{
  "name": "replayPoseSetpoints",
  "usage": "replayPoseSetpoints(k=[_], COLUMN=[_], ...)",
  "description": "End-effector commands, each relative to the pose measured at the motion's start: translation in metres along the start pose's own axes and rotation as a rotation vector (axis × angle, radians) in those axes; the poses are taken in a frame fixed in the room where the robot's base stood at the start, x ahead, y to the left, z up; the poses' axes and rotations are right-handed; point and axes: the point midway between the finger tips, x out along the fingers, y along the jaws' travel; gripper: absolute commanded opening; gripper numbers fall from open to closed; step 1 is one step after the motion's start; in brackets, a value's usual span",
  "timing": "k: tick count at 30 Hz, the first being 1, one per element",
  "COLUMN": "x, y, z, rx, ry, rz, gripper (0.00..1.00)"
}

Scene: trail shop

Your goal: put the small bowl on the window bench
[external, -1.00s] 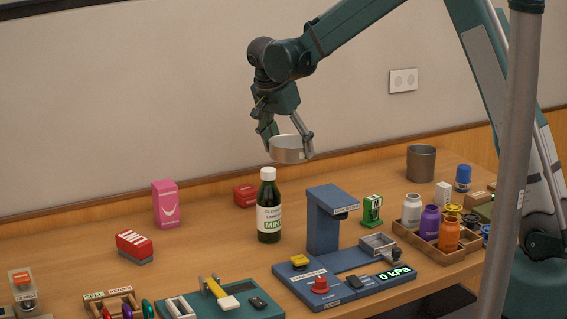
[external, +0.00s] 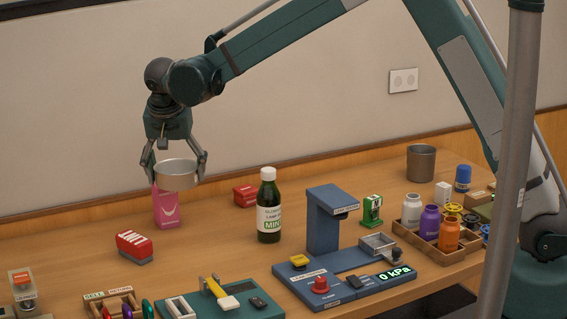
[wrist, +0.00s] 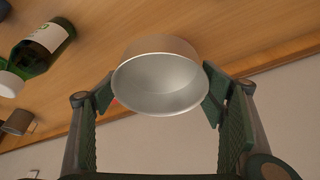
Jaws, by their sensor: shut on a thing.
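A small silver bowl (external: 177,180) is held upright in my gripper (external: 176,168), well above the wooden bench (external: 335,175). The fingers clasp it from its left and right sides. In the wrist view the bowl (wrist: 160,84) sits between both finger pads of my gripper (wrist: 160,95), with its open mouth facing the camera; it looks empty. In the external view it overlaps the top of a pink packet standing behind or below it. I cannot tell which part of the furniture is the window bench.
The pink packet (external: 166,210), a red-and-white box (external: 134,246), a dark bottle (external: 269,207) and a red box (external: 245,196) stand on the bench. A blue press (external: 324,220), a grey cup (external: 421,163) and a bottle crate (external: 428,242) stand to the right. Bare wood lies between these things.

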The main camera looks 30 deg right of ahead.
Motion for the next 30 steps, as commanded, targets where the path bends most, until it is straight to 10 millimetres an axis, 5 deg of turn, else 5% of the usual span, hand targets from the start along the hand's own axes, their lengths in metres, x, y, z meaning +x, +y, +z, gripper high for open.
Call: replayPoseSetpoints(k=[18,30], x=[-0.066,-0.097], y=[-0.134,-0.177], z=[0.170,0.250], rx=[-0.363,-0.513], ry=[0.015,0.024], rz=[-0.143,-0.204], gripper=[0.56,0.56])
